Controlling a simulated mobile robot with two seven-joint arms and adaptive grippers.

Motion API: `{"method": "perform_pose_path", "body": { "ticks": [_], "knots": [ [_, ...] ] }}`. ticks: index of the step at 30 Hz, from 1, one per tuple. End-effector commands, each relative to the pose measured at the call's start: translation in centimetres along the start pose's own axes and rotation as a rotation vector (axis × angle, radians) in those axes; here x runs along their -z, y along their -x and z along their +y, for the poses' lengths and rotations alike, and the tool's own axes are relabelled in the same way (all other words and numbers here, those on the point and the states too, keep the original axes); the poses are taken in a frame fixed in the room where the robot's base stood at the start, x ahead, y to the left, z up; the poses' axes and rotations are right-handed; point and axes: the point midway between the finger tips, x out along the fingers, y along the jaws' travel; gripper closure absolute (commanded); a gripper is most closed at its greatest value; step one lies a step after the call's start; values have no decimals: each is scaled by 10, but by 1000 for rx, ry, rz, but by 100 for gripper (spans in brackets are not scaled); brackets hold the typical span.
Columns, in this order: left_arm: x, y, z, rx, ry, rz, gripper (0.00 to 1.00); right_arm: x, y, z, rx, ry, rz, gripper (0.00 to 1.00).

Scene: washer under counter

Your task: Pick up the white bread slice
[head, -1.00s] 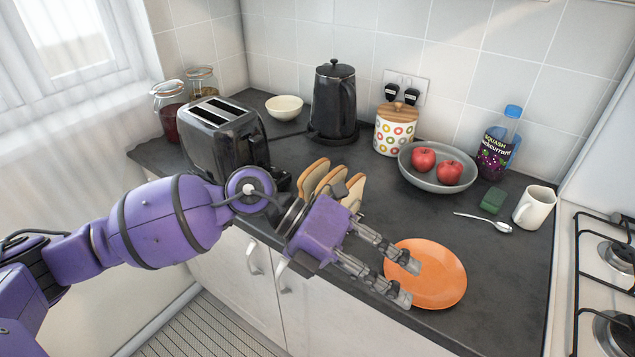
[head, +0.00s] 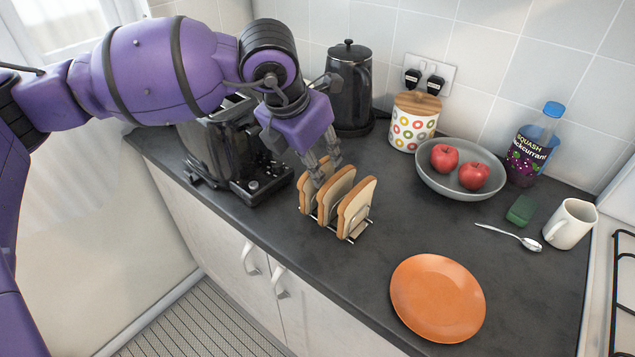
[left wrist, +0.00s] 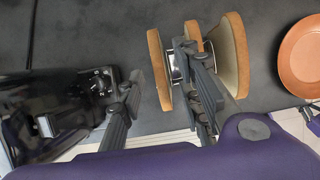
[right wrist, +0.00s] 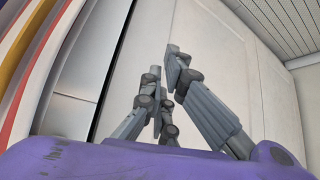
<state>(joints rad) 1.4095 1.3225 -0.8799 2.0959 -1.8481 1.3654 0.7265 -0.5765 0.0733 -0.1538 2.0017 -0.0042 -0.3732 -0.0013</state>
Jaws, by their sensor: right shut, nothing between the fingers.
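Three white bread slices with brown crusts stand upright in a metal rack (head: 350,238) on the counter: a left slice (head: 307,194), a middle slice (head: 337,190) and a right slice (head: 358,205). My left gripper (head: 326,164) is open above the rack, pointing down at its left end. In the left wrist view, the nearest slice (left wrist: 157,72) shows in the gap between the spread fingers (left wrist: 160,65); I cannot tell whether they touch it. My right gripper (right wrist: 163,85) is shut and empty, beside pale cabinet fronts in the right wrist view.
A black toaster (head: 225,150) stands close left of the rack, and a black kettle (head: 350,85) behind. An orange plate (head: 437,298) lies front right on clear counter. A grey bowl (head: 440,185) with two apples, a bottle (head: 533,145), spoon (head: 512,237) and mug (head: 570,224) are further right.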

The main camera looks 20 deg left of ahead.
Motion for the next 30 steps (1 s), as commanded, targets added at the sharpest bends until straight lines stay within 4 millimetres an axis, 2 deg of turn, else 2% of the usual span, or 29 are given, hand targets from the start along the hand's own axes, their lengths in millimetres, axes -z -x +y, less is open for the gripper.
{"method": "perform_pose_path", "body": {
  "ticks": [3, 6, 13, 20, 30],
  "knots": [
    [-1, -15, 0, 1, 1, 0, 68, 4, 1, 0, 0, 0, 8, 100],
    [-1, -22, 0, 1, 1, -1, 68, 7, 0, 0, 1, 1, 15, 100],
    [0, -23, 0, 2, 1, -1, 68, 16, -4, -2, 5, 4, 29, 100],
    [0, -23, 0, 2, 1, -1, 98, 16, -4, -2, 6, 5, 30, 100],
    [-1, -22, 0, 1, 1, -2, 100, 10, -1, -1, 3, 4, 19, 100]
  ]
}}
